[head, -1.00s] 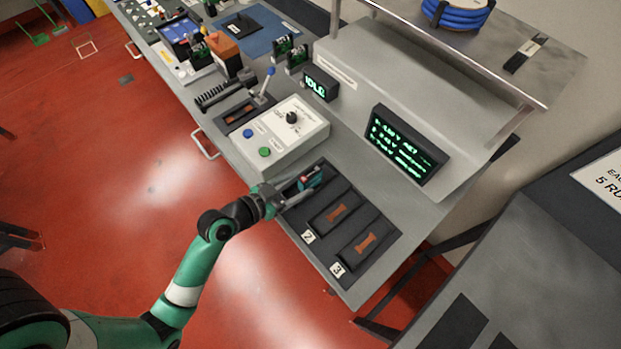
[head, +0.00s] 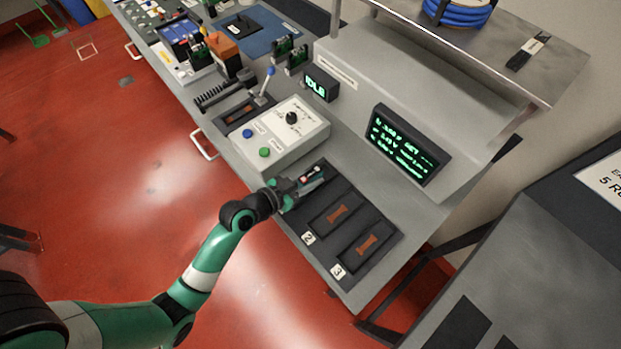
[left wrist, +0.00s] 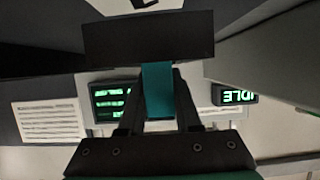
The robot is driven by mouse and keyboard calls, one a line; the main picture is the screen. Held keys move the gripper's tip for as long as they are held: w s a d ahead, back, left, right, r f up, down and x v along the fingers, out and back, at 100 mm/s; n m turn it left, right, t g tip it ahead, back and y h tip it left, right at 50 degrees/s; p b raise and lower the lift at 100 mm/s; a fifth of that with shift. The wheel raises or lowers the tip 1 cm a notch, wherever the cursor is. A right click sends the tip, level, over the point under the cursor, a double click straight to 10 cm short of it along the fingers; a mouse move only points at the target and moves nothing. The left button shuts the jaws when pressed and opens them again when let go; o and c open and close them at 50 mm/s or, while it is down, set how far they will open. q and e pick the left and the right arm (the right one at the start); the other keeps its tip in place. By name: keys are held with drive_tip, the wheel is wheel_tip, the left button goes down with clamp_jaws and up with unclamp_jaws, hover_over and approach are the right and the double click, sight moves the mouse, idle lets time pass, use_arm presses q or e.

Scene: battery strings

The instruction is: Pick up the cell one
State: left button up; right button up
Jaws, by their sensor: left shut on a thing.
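My left gripper (head: 308,182) is over the first slot of the dark cell tray (head: 354,276), shut on a small cell (head: 309,172) with a reddish and pale marking. In the left wrist view a teal strip, which looks like the cell (left wrist: 158,88), stands between the two dark fingers. A dark block crosses the view at its upper end. I cannot tell whether the cell still touches its slot. The slots marked 2 (head: 335,213) and 3 (head: 367,244) show bare copper-coloured strips. My right gripper is not in view.
A pale control box (head: 281,133) with a knob and blue and green buttons stands just behind the tray. A sloped grey console with a green-text display (head: 403,145) rises beyond. A lever with a blue knob (head: 270,71) stands further along the bench.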

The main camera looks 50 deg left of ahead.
sight(318, 169)
use_arm(q)
clamp_jaws()
drive_tip(key=shift+r, duration=0.5)
wheel_tip(318, 169, up, 3)
drive_tip(key=shift+f+p, duration=0.1)
drive_tip(key=shift+p, duration=0.8)
drive_tip(key=s+d+r+p, duration=0.2)
drive_tip(key=d+r, duration=0.2)
drive_tip(key=d, duration=0.2)
drive_tip(key=s+d+r+p, duration=0.2)
drive_tip(key=d+r, duration=0.3)
drive_tip(key=d, duration=0.2)
drive_tip(key=shift+s+d+r, duration=0.15)
drive_tip(key=shift+s, duration=0.2)
